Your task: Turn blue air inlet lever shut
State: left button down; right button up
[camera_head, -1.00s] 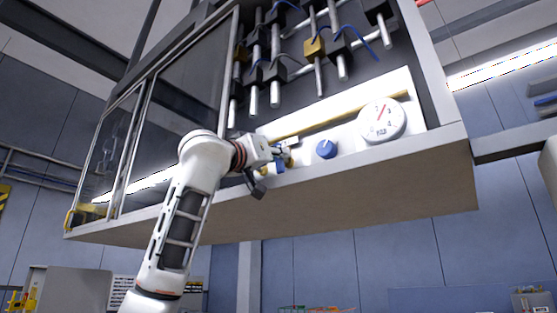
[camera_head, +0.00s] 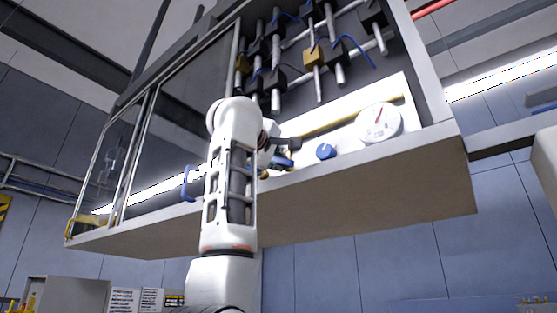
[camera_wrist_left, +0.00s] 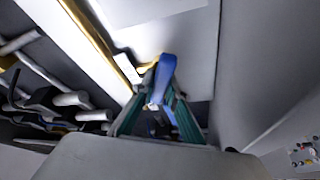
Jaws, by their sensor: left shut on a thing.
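The blue air inlet lever (camera_head: 283,162) sits on the pale panel in the lower part of the cabinet, left of a round blue knob (camera_head: 326,151). A brass fitting shows beside the lever. My right gripper is out of view.
A white round gauge (camera_head: 380,122) is right of the knob. A yellow pipe (camera_head: 335,118) runs above. Several dark valves with metal rods hang higher up. The cabinet's bottom edge (camera_head: 400,155) lies just below the gripper. A blue handle (camera_head: 188,183) is at the left.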

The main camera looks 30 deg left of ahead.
pick_arm(q)
jog(key=n+g+p, duration=0.1)
jog(key=n+p, duration=0.1)
jog(key=n, duration=0.2)
jog(key=shift+n+g, duration=0.4)
jog(key=shift+p, duration=0.35)
jog(key=shift+f+n, duration=0.15)
jog(key=shift+n, duration=0.45)
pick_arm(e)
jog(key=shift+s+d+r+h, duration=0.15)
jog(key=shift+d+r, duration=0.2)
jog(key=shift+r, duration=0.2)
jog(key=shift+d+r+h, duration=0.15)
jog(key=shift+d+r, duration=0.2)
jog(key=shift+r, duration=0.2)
pick_arm(q)
jog(key=shift+a, duration=0.1)
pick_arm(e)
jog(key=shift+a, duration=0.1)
pick_arm(q)
jog(key=c, duration=2.4)
grip_release()
jog(key=shift+o, duration=0.6)
jog(key=shift+s, duration=0.1)
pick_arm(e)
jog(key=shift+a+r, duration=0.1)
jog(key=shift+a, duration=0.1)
